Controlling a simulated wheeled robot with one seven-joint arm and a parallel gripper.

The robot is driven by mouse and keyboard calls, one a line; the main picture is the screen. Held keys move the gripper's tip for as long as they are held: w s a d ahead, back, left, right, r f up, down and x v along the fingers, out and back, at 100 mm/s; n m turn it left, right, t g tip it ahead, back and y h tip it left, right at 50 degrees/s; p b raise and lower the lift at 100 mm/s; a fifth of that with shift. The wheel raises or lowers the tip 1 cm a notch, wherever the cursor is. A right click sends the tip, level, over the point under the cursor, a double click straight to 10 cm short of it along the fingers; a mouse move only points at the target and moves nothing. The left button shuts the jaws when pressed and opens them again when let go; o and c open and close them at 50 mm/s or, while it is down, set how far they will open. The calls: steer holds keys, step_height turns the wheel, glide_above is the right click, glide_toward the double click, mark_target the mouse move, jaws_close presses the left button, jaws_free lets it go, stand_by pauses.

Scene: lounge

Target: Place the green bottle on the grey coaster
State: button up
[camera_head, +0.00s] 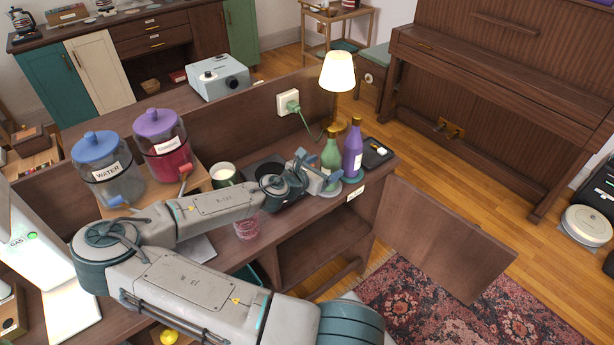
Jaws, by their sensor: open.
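A purple bottle (352,151) stands close to the right of the green one. A black tray (385,153) lies farther right. A lit lamp (338,75) is behind.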

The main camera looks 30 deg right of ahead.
steer(key=b+v, duration=0.1)
steer(key=v, duration=0.8)
steer(key=s+f+m+g+y, duration=0.4)
steer(key=s+f+m, duration=0.2)
steer(key=f, duration=0.2)
steer(key=s+a+f+m+g+y, duration=0.1)
steer(key=s+a+f+m+y, duration=0.15)
steer(key=a+m+y, duration=0.4)
steer(key=s+a+r+m+t+y, duration=0.15)
steer(key=a+r+m+y, duration=0.25)
steer(key=a+r, duration=0.55)
steer(key=s+a+r+m+t, duration=0.1)
steer(key=s+r+m, duration=0.1)
steer(key=r, duration=0.5)
steer(key=s+a+r+m+t, duration=0.1)
steer(key=s+r+m, duration=0.1)
steer(key=s+r, duration=0.2)
steer(key=shift+s+a+r+m+t, duration=0.3)
steer(key=shift+a+r+m+t, duration=0.05)
steer(key=shift+r, duration=1.4)
steer(key=shift+h, duration=0.25)
